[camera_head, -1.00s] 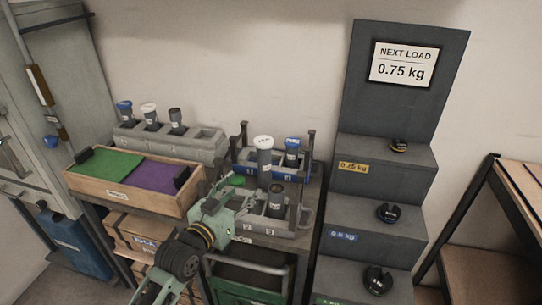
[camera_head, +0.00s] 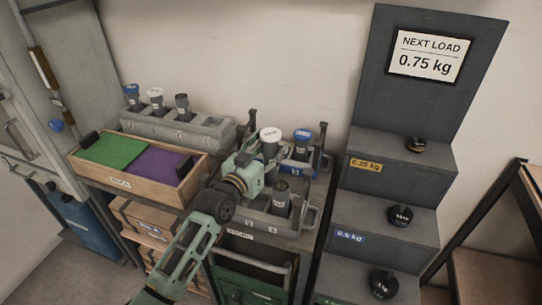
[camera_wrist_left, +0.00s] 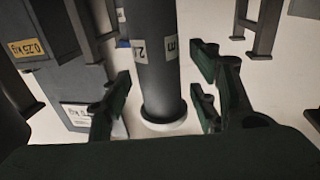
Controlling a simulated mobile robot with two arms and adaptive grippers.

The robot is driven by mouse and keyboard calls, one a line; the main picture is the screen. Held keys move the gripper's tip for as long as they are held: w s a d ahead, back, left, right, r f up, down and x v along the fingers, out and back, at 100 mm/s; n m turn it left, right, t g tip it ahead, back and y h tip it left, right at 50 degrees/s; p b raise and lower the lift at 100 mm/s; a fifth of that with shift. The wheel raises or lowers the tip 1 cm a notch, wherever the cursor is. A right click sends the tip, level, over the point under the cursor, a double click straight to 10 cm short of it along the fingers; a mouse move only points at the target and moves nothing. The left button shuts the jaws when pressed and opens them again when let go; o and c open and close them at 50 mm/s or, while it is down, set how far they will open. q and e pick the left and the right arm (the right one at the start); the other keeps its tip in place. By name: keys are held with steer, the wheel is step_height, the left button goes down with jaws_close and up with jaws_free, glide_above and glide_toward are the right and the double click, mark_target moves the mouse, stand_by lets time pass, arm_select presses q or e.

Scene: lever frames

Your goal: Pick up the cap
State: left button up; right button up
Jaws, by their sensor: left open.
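A grey cylinder with a white cap (camera_head: 270,134) stands upright in the rack on the table. In the left wrist view, a grey cylinder (camera_wrist_left: 155,60) has a white rim (camera_wrist_left: 163,124) at its lower end in the picture. My left gripper (camera_head: 262,163) is by the white-capped cylinder in the head view and hides part of it. In the wrist view its dark green fingers (camera_wrist_left: 160,98) are open, one on each side of the cylinder, with visible gaps. Other cylinders have a blue cap (camera_head: 303,134) and a dark cap (camera_head: 282,185). My right gripper is not in view.
A grey rack (camera_head: 205,138) with several capped cylinders stands behind at the left. A wooden tray (camera_head: 150,192) with green and purple pads is left of my arm. Dark steps (camera_head: 365,188) with weights and a "NEXT LOAD 0.75 kg" sign (camera_head: 430,55) stand at the right.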

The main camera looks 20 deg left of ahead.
arm_select(q)
steer(key=shift+w+d, duration=0.1)
steer(key=shift+w, duration=0.4)
jaws_close()
